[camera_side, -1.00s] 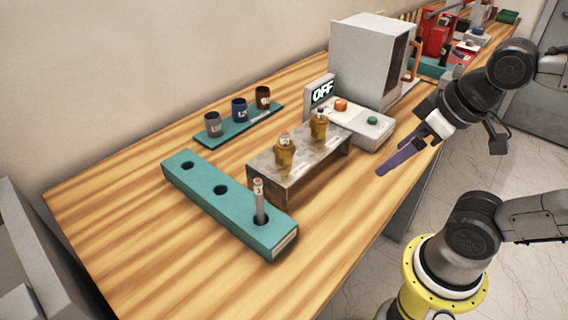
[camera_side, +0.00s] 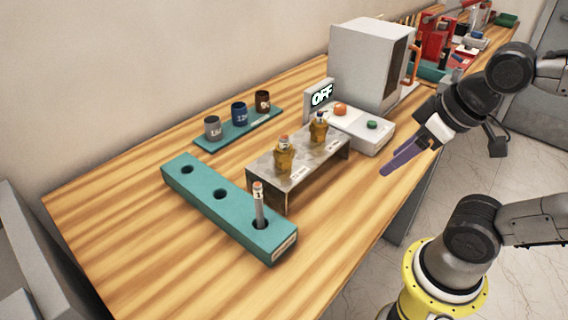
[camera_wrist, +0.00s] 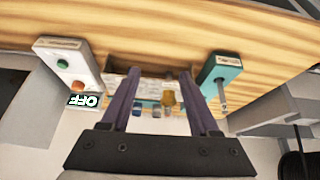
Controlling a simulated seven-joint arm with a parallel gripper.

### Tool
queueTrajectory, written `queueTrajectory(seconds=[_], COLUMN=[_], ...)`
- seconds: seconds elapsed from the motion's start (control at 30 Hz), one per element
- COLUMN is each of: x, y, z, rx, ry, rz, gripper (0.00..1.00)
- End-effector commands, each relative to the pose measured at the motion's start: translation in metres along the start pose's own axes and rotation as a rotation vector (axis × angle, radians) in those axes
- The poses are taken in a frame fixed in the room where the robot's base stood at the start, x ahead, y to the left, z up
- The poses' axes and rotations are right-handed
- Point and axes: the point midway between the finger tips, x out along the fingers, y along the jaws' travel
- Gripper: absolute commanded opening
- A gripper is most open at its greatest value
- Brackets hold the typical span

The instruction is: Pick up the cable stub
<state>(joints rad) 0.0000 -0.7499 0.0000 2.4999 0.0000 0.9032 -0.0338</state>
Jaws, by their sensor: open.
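The cable stub (camera_side: 259,205) is a thin grey rod with an orange-and-white top. It stands upright in the near-end hole of the teal block (camera_side: 205,189); the block's other two holes are empty. The stub also shows in the wrist view (camera_wrist: 222,97), at the right, by the teal block (camera_wrist: 226,61). My gripper (camera_side: 384,171) has purple fingers and is over the right edge of the table, well to the right of the stub. In the wrist view my gripper (camera_wrist: 160,80) has its two fingers spread apart with nothing held between them.
A metal stand (camera_side: 310,173) carrying two amber bushings (camera_side: 284,155) lies between my gripper and the teal block. Behind are a control box (camera_side: 372,124), an "OFF" display (camera_side: 321,95), a grey cabinet (camera_side: 366,60) and a teal tray (camera_side: 240,131) with three cups. The table's front is clear.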

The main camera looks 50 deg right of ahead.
Motion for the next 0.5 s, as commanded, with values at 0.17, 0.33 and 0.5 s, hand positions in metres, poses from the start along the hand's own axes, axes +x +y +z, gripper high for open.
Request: queueTrajectory(seconds=[0.17, 0.33, 0.5], x=[-0.012, -0.045, -0.069], y=[0.000, 0.000, -0.003], z=[0.001, -0.038, -0.093], rx=[-0.220, -0.566, -0.926], ry=[-0.036, -0.086, -0.164], rz=[-0.005, -0.031, -0.099], gripper=[0.62, 0.62, 0.62])
